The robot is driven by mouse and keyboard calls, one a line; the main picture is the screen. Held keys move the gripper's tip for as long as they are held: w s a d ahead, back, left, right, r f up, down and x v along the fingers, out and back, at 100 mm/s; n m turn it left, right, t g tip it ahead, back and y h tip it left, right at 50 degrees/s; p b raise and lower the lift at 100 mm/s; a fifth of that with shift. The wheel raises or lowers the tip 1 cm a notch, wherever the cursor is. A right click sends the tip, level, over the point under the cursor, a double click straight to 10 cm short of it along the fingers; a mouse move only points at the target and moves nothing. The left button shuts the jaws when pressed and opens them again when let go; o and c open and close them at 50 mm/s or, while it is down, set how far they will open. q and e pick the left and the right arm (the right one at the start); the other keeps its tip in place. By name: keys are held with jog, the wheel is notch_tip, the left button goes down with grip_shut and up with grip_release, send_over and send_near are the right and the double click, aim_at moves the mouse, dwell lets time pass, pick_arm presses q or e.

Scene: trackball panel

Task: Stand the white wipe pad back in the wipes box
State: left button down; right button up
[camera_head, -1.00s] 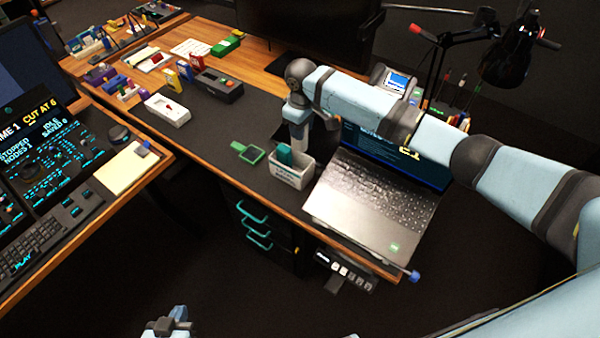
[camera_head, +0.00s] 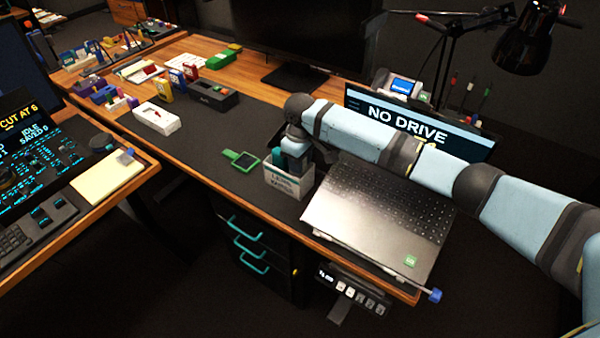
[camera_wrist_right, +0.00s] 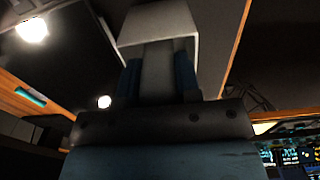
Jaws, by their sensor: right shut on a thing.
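The wipes box (camera_head: 288,185) is a small white open-topped box with lettering on its front, beside the laptop on the dark desk mat. A teal piece (camera_head: 277,156) stands up at the left in it. My right gripper (camera_head: 294,152) points down at the box's right part, its fingertips at or just above the opening; the depth is unclear. It is shut on the white wipe pad (camera_wrist_right: 157,75), which shows pale between the blue fingers in the right wrist view. In the head view the pad is mostly hidden by the gripper. My left gripper is out of view.
The open laptop (camera_head: 385,215) lies close to the right of the box, its screen reading "NO DRIVE". A green-framed dark device (camera_head: 241,160) lies to the left. A white tray (camera_head: 157,117) and a black box (camera_head: 213,96) stand farther left. Mat between them is clear.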

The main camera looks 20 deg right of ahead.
notch_tip(320, 180, down, 2)
jog(key=shift+f+b, duration=0.1)
jog(key=shift+b, duration=0.45)
jog(key=shift+f, duration=0.2)
jog(key=shift+r, duration=0.15)
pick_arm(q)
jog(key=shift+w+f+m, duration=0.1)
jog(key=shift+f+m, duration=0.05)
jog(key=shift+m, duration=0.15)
pick_arm(e)
jog(key=o, duration=0.6)
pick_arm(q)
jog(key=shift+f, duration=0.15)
pick_arm(e)
jog(key=shift+o, duration=0.2)
